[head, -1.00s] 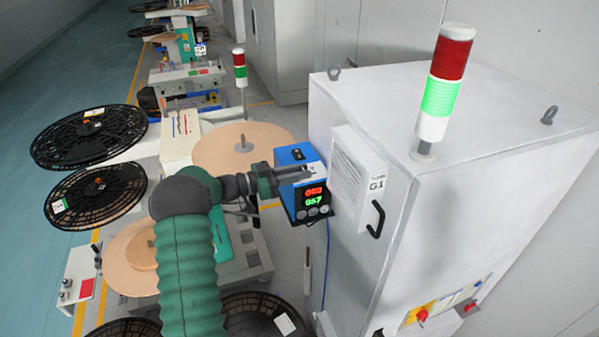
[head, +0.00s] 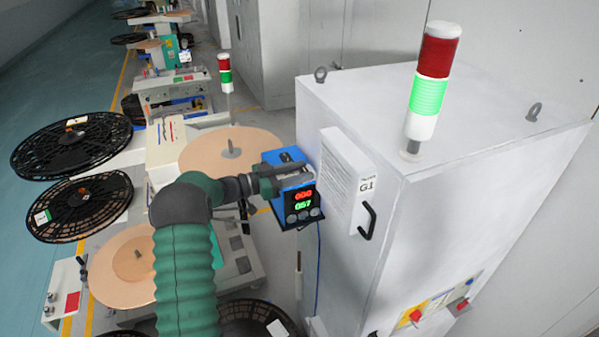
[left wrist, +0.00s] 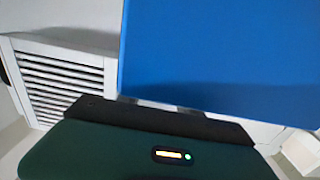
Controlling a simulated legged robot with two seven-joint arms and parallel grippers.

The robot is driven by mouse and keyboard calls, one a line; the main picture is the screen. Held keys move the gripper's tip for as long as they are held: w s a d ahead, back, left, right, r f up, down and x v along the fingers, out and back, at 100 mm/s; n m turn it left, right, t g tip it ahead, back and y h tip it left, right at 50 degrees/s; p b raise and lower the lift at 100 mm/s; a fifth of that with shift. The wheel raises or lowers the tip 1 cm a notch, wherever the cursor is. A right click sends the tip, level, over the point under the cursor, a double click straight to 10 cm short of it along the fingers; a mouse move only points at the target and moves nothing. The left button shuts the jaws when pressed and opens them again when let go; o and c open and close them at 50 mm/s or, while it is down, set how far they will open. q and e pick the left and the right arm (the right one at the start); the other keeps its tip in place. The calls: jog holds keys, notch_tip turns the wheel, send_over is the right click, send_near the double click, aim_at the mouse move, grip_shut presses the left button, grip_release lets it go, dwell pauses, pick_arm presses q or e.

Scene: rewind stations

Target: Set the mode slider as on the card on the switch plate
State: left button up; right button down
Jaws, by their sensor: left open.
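A blue controller box (head: 279,158) stands beside the white cabinet, with red and green digits on its front and round knobs below. A small dark part (head: 288,157) shows on its top; I cannot tell whether it is the mode slider. My left gripper (head: 300,179) is open, its grey fingers at the box's upper front edge, partly covering it. In the left wrist view, the blue box (left wrist: 225,55) fills the upper right, close beyond the dark gripper parts; contact cannot be told. No card or switch plate can be made out clearly. My right gripper is out of view.
The white cabinet (head: 460,130) marked G1 carries a black handle (head: 368,220), a red-green light tower (head: 430,85) and a panel with red knobs (head: 416,315). Black reels (head: 72,145) and tan discs (head: 230,150) stand to the left. A blue cable hangs under the box.

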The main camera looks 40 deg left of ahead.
pick_arm(q)
jog(key=b+v, duration=0.2)
jog(key=v, duration=0.1)
jog(key=b+v, duration=0.1)
jog(key=v, duration=0.1)
jog(key=shift+s+f, duration=0.25)
jog(key=shift+f, duration=0.15)
jog(key=b+v, duration=0.4)
jog(key=v, duration=0.7)
jog(key=shift+a+r, duration=0.25)
jog(key=shift+a, duration=0.1)
jog(key=shift+d, duration=0.1)
jog(key=shift+s, duration=0.1)
